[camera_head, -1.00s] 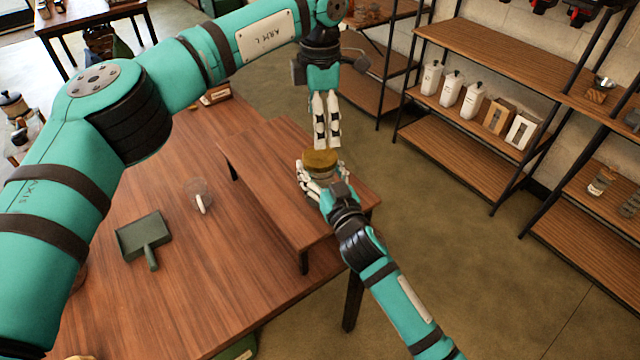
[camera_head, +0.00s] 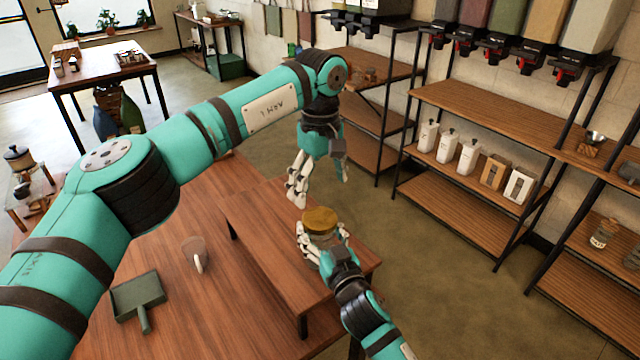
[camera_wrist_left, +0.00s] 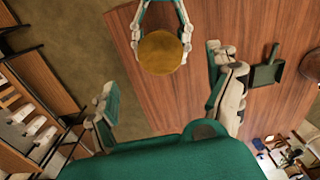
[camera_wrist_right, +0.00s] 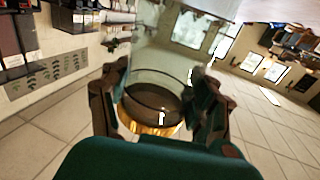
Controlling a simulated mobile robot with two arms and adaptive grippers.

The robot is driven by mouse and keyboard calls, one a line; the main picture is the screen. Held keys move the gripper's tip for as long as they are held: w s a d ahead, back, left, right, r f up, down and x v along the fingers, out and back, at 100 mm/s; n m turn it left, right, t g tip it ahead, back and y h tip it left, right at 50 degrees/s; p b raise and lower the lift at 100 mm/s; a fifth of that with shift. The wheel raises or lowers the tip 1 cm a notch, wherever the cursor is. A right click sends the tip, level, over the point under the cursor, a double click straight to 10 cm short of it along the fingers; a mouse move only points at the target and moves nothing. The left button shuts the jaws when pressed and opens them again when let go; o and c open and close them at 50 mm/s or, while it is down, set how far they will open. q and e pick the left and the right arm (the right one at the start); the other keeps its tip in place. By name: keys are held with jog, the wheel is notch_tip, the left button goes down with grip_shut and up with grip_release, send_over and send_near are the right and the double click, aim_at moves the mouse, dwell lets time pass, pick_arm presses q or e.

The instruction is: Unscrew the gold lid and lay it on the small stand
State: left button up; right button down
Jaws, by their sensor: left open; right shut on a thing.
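The gold lid (camera_head: 320,220) sits on top of a glass jar (camera_wrist_right: 170,50). My right gripper (camera_head: 322,240) is shut on the jar, around its body below the lid, at the right end of the raised wooden stand (camera_head: 262,232). I cannot tell whether the jar touches the stand. My left gripper (camera_head: 319,188) is open and empty, fingers spread wide, above the lid. In the left wrist view the lid (camera_wrist_left: 162,52) lies beyond the open fingers (camera_wrist_left: 166,96), not between them.
A clear mug (camera_head: 196,254) and a green dustpan (camera_head: 139,297) lie on the table left of the stand. Shelves with white bottles (camera_head: 447,146) stand at the back right. The stand's left part is bare.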

aim_at(320, 217)
pick_arm(q)
jog(key=m, duration=0.9)
jog(key=shift+f, duration=4.05)
